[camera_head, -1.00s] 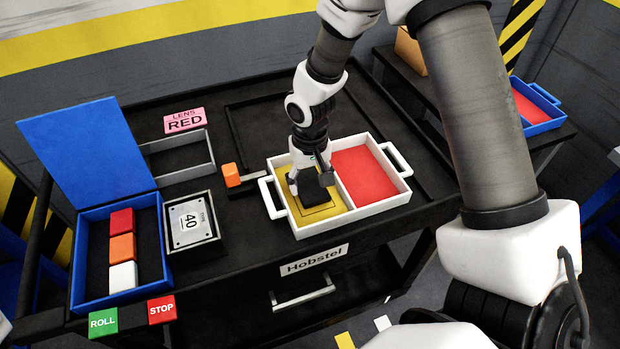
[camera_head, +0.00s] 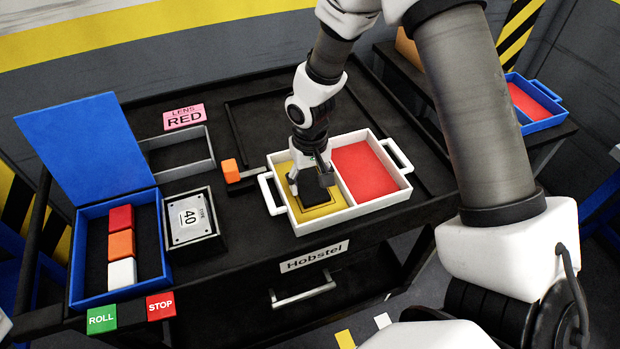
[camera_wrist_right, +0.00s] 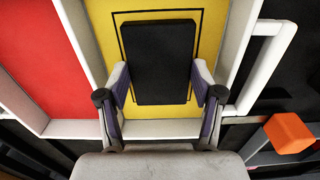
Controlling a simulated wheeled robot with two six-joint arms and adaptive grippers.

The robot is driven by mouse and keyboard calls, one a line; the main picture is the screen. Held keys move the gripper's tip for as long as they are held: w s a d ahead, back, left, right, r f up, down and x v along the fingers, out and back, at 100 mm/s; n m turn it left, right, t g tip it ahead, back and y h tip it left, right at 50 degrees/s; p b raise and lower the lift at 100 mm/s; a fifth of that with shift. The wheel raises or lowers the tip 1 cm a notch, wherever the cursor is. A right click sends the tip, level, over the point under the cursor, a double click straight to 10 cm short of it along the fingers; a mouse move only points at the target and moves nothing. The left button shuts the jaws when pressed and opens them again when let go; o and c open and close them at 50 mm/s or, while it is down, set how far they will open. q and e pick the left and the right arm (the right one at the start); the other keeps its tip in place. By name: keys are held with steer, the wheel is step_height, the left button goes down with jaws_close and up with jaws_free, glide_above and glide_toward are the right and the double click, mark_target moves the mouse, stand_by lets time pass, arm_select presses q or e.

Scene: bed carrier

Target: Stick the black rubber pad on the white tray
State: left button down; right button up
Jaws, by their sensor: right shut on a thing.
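The white tray (camera_head: 375,206) lies on the black cart top with a yellow compartment on the left and a red one on the right. My right gripper (camera_head: 312,186) reaches down into the yellow compartment. It is shut on the black rubber pad (camera_head: 318,193), with one finger on each side. In the right wrist view the pad (camera_wrist_right: 160,62) is a dark rectangle over the yellow floor, inside a thin black outline. I cannot tell whether the pad touches the floor. My left gripper is not in view.
A blue box (camera_head: 78,294) with an open lid holds red, orange and white blocks. A blue tray (camera_head: 550,124) sits on a farther table.

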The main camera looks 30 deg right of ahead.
mark_target(310, 185)
stand_by(0.4)
steer(key=o, duration=1)
steer(key=shift+o, duration=0.2)
step_height(310, 185, up, 12)
